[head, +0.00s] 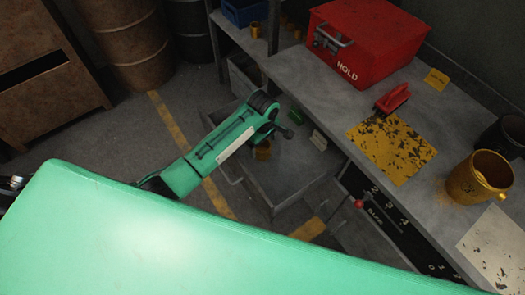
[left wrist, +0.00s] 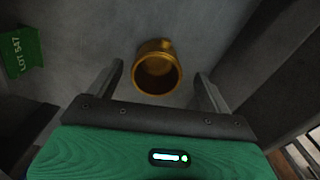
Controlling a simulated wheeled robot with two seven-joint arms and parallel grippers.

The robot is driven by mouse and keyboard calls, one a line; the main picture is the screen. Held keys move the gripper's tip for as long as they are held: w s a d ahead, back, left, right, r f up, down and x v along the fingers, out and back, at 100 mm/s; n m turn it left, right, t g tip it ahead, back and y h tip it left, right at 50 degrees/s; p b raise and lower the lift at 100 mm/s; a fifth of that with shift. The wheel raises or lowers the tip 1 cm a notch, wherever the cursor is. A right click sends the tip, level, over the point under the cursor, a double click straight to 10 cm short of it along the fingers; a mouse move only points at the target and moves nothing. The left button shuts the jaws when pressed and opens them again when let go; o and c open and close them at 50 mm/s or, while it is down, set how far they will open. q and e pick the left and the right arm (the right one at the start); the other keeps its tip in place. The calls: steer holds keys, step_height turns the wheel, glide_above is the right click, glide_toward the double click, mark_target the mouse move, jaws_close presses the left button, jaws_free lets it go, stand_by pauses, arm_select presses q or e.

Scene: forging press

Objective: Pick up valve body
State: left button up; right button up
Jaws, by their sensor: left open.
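A brass, hollow, round piece, which looks like the valve body (head: 263,153), lies in an open grey drawer (head: 291,185) under the bench. In the left wrist view the brass piece (left wrist: 158,72) shows its dark open end, ahead of and between the two fingers. My left gripper (head: 284,126) is over the drawer, with its fingers apart and nothing held. It also shows in the left wrist view (left wrist: 160,76). My arm partly covers the brass piece in the head view. The gap between fingers and brass is hard to judge. My right gripper is out of view.
A green tag marked LOT 547 (left wrist: 22,47) is in the drawer, left of the brass piece. The bench (head: 305,85) above holds a red HOLD box (head: 365,40), a red-handled tool (head: 392,98) and a yellow mug (head: 480,178).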

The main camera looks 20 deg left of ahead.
mark_target(262, 150)
arm_select(q)
steer(key=shift+w+a+f+p, duration=0.1)
steer(key=shift+w+f+p, duration=0.05)
steer(key=shift+f, duration=1.2)
steer(key=shift+w+a+f+p, duration=0.1)
steer(key=shift+w+f+p, duration=0.05)
steer(key=shift+f, duration=1.2)
steer(key=shift+c, duration=0.2)
steer(key=c, duration=1.3)
steer(key=shift+r, duration=0.1)
